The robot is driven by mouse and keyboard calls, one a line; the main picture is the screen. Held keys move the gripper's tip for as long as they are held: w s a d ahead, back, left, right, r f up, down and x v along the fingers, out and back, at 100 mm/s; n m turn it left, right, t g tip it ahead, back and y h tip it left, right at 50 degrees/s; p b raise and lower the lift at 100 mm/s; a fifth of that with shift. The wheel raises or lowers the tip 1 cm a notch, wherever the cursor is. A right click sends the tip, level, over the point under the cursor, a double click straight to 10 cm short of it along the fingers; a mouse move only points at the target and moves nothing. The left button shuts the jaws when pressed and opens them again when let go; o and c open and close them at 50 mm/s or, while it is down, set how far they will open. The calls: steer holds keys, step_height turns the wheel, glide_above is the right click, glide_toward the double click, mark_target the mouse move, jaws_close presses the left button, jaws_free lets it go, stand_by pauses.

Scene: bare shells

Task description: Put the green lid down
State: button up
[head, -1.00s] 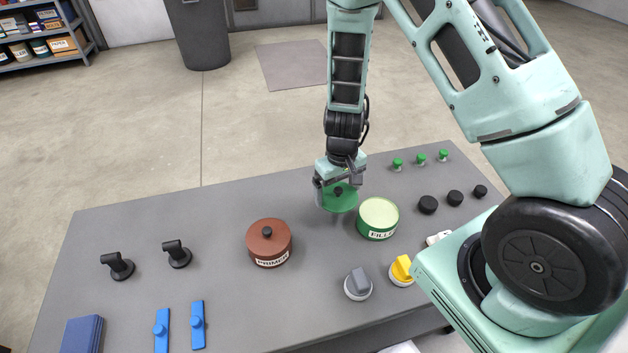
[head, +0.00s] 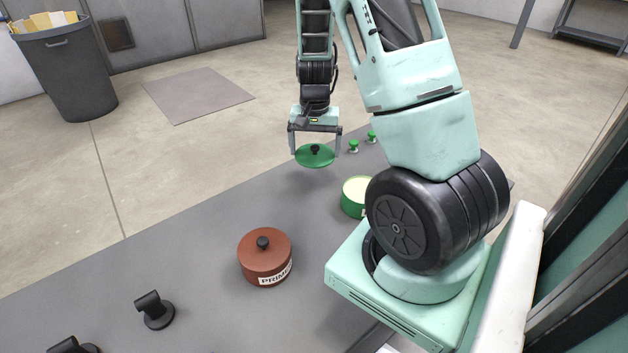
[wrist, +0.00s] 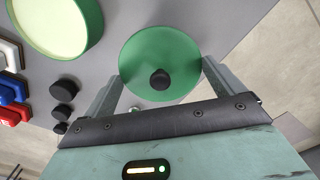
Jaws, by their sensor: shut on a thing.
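The green lid (head: 315,160) is a round disc with a black knob. My gripper (head: 314,150) is shut on it, a finger at each side of its rim, and holds it over the far part of the table. The lid also shows in the wrist view (wrist: 160,50), with its knob towards the gripper body. The open green pot (head: 354,197), pale inside, stands nearer and to the right of the lid, apart from it. My arm hides the pot's right part. The pot shows at the upper left of the wrist view (wrist: 55,20).
The grey table (head: 190,245) has clear room left of the lid. A lidded red-brown pot (head: 265,257) stands in front. Two small green knobs (head: 353,146) are right of the lid. Black knobs (wrist: 64,90) show in the wrist view. A black-handled piece (head: 154,310) stands front left.

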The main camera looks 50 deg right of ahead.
mark_target(315, 179)
steer(key=shift+f+b, duration=0.5)
steer(key=shift+f, duration=3.4)
steer(key=shift+f, duration=0.1)
steer(key=o, duration=0.6)
steer(key=shift+o, duration=0.2)
